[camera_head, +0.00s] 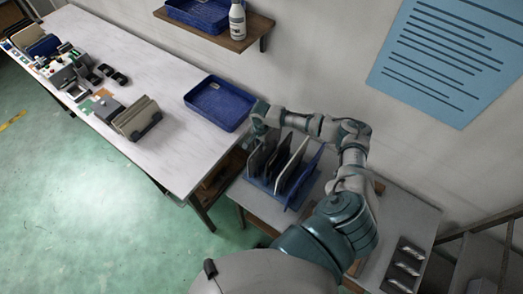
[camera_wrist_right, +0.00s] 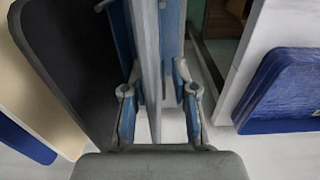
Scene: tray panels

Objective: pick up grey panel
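A blue rack (camera_head: 262,184) holds several upright panels on a small table. The grey panel (camera_head: 256,160) is the leftmost, beside a dark panel (camera_head: 279,157), a beige one (camera_head: 294,164) and a blue one (camera_head: 306,180). My right gripper (camera_head: 261,134) is above the rack at the grey panel's upper end. In the wrist view, the grey panel (camera_wrist_right: 149,60) shows edge-on between the fingers of my right gripper (camera_wrist_right: 158,95). The fingers are open around it, with a visible gap on the right side. My left gripper is out of view.
A blue tray (camera_head: 219,84) lies on the long white table (camera_head: 165,60), left of the rack. A wall shelf (camera_head: 215,32) with a bottle (camera_head: 237,20) is above. Silver items (camera_head: 405,262) lie at the lower right. The table between the tray and the brown case (camera_head: 138,119) is clear.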

